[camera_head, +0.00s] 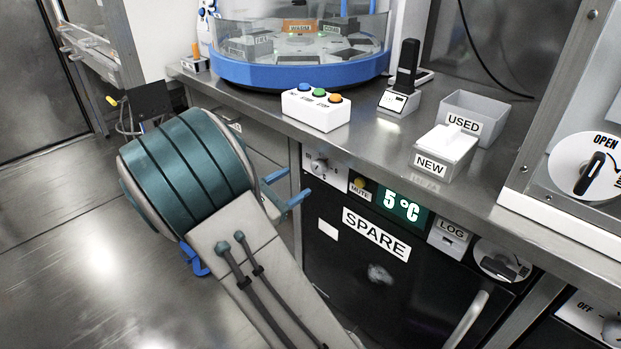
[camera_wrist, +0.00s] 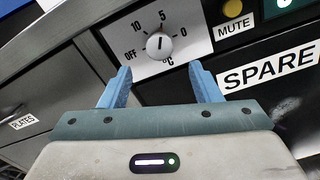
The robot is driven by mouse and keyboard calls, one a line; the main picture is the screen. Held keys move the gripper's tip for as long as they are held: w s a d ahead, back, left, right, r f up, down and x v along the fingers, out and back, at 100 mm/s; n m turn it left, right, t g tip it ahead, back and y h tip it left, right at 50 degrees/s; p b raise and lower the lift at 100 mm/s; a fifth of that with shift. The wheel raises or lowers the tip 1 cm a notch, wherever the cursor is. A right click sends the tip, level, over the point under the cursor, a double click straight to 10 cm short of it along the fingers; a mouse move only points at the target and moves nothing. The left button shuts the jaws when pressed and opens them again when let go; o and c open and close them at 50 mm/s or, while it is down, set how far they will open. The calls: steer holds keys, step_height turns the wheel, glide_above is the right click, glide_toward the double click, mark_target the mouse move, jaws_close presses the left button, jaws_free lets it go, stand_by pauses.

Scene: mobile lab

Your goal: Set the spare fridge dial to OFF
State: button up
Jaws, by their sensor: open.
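The spare fridge dial (camera_wrist: 159,46) is a small round light knob on a white plate marked OFF, 10, 5 and 0 °C. Its dark line points up, at about the 5; OFF is at the left. In the head view the dial (camera_head: 319,165) is at the top left of the black fridge front labelled SPARE (camera_head: 376,234). My gripper (camera_wrist: 160,67) is open, with a blue finger below each side of the knob in the wrist view. The fingers appear short of the knob, with nothing between them. In the head view my gripper (camera_head: 298,183) points toward the dial.
A yellow MUTE button (camera_head: 360,183) and a 5 °C display (camera_head: 403,206) are right of the dial. The steel counter (camera_head: 385,150) overhangs the fridge, with a three-button box (camera_head: 316,110) above. A fridge handle (camera_head: 466,320) sticks out at lower right. The floor at left is clear.

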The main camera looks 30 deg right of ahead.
mark_target(315, 170)
steer(key=b+x, duration=0.1)
steer(key=x, duration=0.6)
steer(key=shift+d+f+b, duration=0.1)
steer(key=shift+b, duration=0.3)
steer(key=c, duration=1)
